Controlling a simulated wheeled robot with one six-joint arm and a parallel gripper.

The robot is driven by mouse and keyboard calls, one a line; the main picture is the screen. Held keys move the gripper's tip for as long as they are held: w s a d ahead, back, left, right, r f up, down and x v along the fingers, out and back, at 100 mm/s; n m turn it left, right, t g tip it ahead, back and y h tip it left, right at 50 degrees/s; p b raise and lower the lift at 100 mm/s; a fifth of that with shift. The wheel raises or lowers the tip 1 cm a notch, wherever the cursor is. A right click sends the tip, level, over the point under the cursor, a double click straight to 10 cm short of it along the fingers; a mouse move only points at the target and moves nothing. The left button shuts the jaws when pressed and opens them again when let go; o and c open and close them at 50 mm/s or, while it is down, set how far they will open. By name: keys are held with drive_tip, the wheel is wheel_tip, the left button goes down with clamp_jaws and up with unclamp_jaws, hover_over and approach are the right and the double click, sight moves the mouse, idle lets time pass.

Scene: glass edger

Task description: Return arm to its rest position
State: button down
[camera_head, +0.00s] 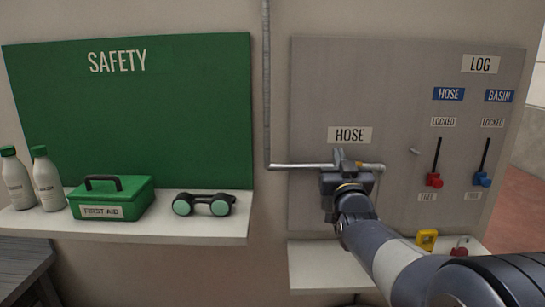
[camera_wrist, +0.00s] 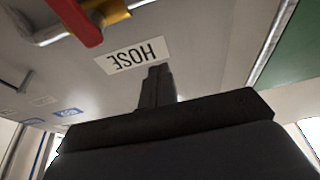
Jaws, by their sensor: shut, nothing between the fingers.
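My arm reaches from the lower right of the head view to the grey panel (camera_head: 400,90). My gripper (camera_head: 342,157) is in front of the metal pipe (camera_head: 300,166), just below the HOSE label (camera_head: 350,135). Its fingers (camera_wrist: 157,82) are closed together and empty in the wrist view, pointing towards the same label (camera_wrist: 135,55). A red lever (camera_wrist: 78,20) on a brass-coloured valve (camera_wrist: 115,10) shows at the upper left there, apart from the fingers. In the head view my gripper hides most of that valve. I cannot tell whether the gripper touches the pipe.
Red (camera_head: 434,180) and blue (camera_head: 483,179) slide handles are on the panel at right. A shelf below holds a yellow item (camera_head: 427,239) and a red item (camera_head: 459,251). The left shelf (camera_head: 200,229) holds a first aid box (camera_head: 112,197), goggles (camera_head: 203,204) and two bottles (camera_head: 47,180).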

drive_tip(key=b+v, duration=0.2)
drive_tip(key=v, duration=0.7)
drive_tip(key=shift+s+b, duration=0.15)
drive_tip(key=shift+b, duration=0.15)
drive_tip(key=shift+f, duration=0.15)
